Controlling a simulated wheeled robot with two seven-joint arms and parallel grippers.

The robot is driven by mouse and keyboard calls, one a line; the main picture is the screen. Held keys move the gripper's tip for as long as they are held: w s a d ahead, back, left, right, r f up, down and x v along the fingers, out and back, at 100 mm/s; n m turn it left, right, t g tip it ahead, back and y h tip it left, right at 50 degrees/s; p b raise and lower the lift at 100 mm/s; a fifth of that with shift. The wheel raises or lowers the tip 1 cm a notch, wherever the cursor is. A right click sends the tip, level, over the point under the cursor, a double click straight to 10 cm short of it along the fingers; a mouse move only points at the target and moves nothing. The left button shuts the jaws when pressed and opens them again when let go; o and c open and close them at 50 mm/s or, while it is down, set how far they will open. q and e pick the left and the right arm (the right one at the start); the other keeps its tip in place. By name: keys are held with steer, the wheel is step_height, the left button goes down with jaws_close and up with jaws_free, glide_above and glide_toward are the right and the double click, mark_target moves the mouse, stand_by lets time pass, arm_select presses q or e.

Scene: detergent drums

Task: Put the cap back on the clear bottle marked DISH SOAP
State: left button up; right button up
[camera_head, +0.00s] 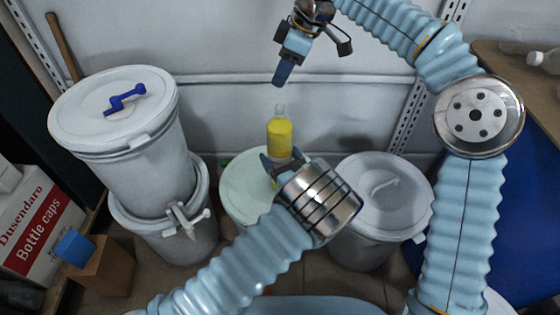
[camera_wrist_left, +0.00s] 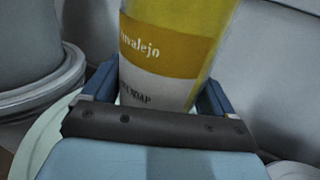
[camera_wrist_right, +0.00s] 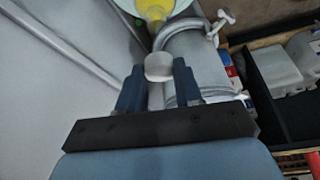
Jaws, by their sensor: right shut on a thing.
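The clear bottle (camera_head: 280,138) holds yellow liquid and stands upright with an uncapped neck, above the pale green drum lid. In the left wrist view its label on the bottle (camera_wrist_left: 160,60) ends in "SOAP"; the rest is partly hidden. My left gripper (camera_head: 283,165) has its fingers closely around the lower bottle, one on each side. My right gripper (camera_head: 279,80) is up and behind the bottle's neck in the picture, pointing down. In the right wrist view it is shut on a whitish cap (camera_wrist_right: 158,67), with the bottle (camera_wrist_right: 154,10) beyond it. The cap is apart from the bottle.
The pale green lid (camera_head: 245,185) is under the bottle. Stacked white drums (camera_head: 125,150) with a blue handle stand left, and a grey lidded drum (camera_head: 375,205) right.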

arm_select(q)
steer(key=c, duration=1.1)
steer(key=shift+o, duration=0.2)
arm_select(e)
glide_above(276, 112)
steer(key=d, duration=0.2)
steer(key=shift+w+a+f, duration=0.1)
steer(key=shift+w+f, duration=0.1)
steer(key=shift+f, duration=1.05)
steer(key=shift+w+f, duration=0.15)
steer(key=shift+f, duration=1.05)
steer(key=shift+f, duration=0.1)
steer(key=shift+f, duration=0.8)
steer(key=shift+f, duration=0.55)
